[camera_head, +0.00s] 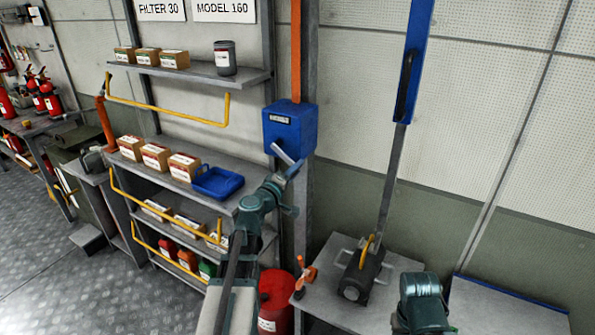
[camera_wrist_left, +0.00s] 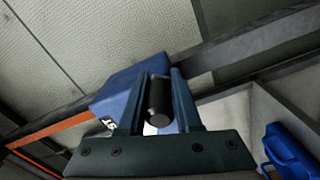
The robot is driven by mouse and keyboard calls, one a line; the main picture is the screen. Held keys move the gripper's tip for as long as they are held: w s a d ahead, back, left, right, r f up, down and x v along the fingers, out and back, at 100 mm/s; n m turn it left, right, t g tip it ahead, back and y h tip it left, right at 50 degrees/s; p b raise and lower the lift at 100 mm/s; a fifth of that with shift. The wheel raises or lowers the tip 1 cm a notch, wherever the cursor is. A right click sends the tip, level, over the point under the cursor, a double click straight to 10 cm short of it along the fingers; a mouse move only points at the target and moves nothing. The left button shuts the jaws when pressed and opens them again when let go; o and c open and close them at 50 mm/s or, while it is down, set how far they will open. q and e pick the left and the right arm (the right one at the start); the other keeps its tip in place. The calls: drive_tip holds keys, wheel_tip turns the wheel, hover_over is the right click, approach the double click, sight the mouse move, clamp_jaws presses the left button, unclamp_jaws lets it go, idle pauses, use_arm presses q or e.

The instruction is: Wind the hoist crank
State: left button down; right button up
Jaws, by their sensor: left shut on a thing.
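The hoist box is a blue housing (camera_head: 289,128) with a small label, fixed to a grey post under an orange strip. A grey crank arm (camera_head: 282,153) shows at its lower front. My left gripper (camera_head: 291,169) is just below the box, at the crank. In the left wrist view, the left gripper (camera_wrist_left: 158,98) has its two fingers on either side of the dark, ribbed crank handle (camera_wrist_left: 159,99), shut on it. The blue housing (camera_wrist_left: 125,88) is right behind the handle. My right gripper does not show; only a teal part of my right arm is at the bottom right.
Left of the post are shelves (camera_head: 205,72) with boxes, yellow rails and a blue tray (camera_head: 217,182). A red drum (camera_head: 276,300) stands below. A bench (camera_head: 318,290) with a grey machine (camera_head: 362,272) and a long blue-topped bar is on the right.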

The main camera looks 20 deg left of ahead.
use_arm(q)
drive_tip(key=shift+a+f, duration=0.25)
idle(0.4)
drive_tip(key=c, duration=0.7)
unclamp_jaws()
drive_tip(key=shift+a, duration=0.2)
drive_tip(key=shift+o, duration=0.2)
drive_tip(key=shift+d, duration=0.1)
